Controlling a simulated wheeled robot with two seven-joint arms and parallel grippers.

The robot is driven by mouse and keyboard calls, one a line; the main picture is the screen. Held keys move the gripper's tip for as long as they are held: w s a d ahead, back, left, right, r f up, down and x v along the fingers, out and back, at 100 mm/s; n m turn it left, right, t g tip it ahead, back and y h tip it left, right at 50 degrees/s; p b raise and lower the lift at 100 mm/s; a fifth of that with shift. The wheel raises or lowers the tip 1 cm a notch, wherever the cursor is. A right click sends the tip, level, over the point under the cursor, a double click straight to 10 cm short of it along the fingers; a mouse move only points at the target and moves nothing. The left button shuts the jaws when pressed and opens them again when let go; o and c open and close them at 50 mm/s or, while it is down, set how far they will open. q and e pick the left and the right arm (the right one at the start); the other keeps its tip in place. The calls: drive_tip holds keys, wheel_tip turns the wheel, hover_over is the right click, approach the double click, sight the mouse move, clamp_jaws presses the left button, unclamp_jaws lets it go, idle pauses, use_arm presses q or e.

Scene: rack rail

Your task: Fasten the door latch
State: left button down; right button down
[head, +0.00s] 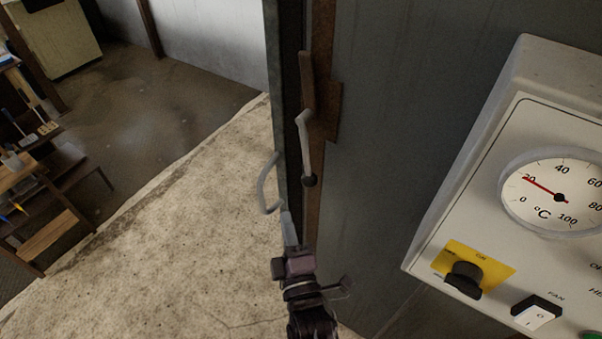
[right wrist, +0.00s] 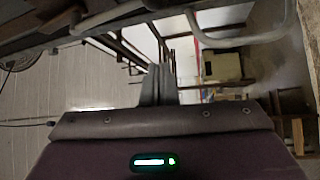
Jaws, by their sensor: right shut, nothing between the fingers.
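The door (head: 276,70) shows as a narrow grey strip left of the lever, with a dark gap between. A pale pull handle (head: 263,190) stands out from its left side; it also shows in the right wrist view (right wrist: 240,40). My right gripper (head: 288,218) is shut and empty, just below the pull handle and lower left of the knob. Contact cannot be told. My left gripper is not in view.
A grey control box (head: 480,130) with a temperature dial (head: 557,195) and knobs juts out at the right. A wooden shelf (head: 40,235) stands at the far left. The concrete floor (head: 190,230) left of the door is clear.

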drive_tip(key=shift+s, duration=0.1)
drive_tip(key=b+x, duration=0.5)
drive_tip(key=x, duration=0.6)
drive_tip(key=d, duration=0.1)
drive_tip(key=s+d, duration=0.1)
drive_tip(key=d+b, duration=0.1)
drive_tip(key=d, duration=0.1)
drive_tip(key=shift+s+f, duration=0.25)
drive_tip(key=shift+f, duration=0.15)
drive_tip(key=shift+w, duration=0.1)
